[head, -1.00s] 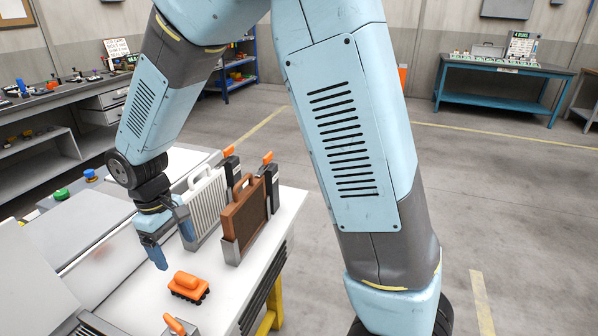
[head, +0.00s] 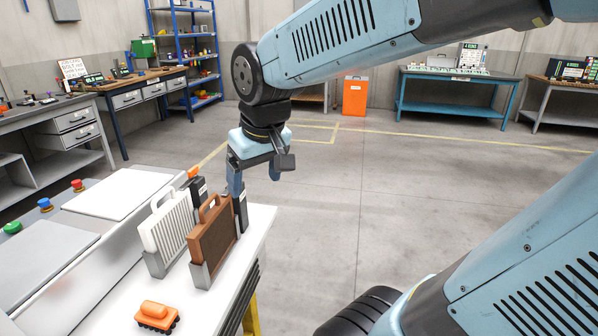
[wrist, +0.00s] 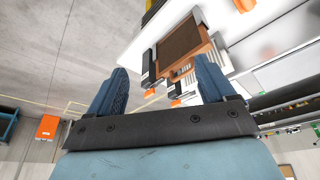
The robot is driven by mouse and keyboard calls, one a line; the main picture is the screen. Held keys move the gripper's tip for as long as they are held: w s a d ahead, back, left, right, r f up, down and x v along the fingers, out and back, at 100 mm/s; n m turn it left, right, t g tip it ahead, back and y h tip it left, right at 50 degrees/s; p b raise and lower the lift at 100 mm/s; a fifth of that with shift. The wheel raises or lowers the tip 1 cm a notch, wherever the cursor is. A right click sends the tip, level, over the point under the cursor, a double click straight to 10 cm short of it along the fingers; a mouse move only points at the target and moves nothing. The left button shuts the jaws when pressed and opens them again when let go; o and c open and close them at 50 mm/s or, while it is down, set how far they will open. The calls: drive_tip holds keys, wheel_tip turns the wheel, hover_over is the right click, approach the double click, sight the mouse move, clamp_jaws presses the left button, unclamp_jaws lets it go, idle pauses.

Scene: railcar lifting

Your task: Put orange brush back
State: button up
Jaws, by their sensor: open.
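The orange brush (head: 156,316), with dark bristles underneath, sits on the white table near the bottom of the head view. In the wrist view an orange shape at the top edge (wrist: 243,4) looks like the same brush. My gripper (head: 256,185) is open and empty, fingers pointing down, beyond and above the table's right part, near the black holders. In the wrist view its two blue fingers (wrist: 160,85) are spread apart with nothing between them. The gripper is well away from the brush.
A brown framed panel (head: 214,240) and a white slatted panel (head: 170,232) stand upright in grey holders on the table (head: 100,318). Black holders (head: 240,210) stand behind them. Colored buttons (head: 77,185) sit at the left. Open floor lies to the right.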

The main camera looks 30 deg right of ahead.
drive_tip(key=s+d+r+m+t, duration=0.1)
drive_tip(key=s+d+r+m, duration=0.1)
drive_tip(key=s+d, duration=0.3)
drive_tip(key=shift+s+d+t+h, duration=0.3)
drive_tip(key=shift+s+d, duration=0.1)
drive_tip(key=shift+s, duration=0.2)
drive_tip(key=shift+r, duration=0.1)
drive_tip(key=shift+c, duration=0.5)
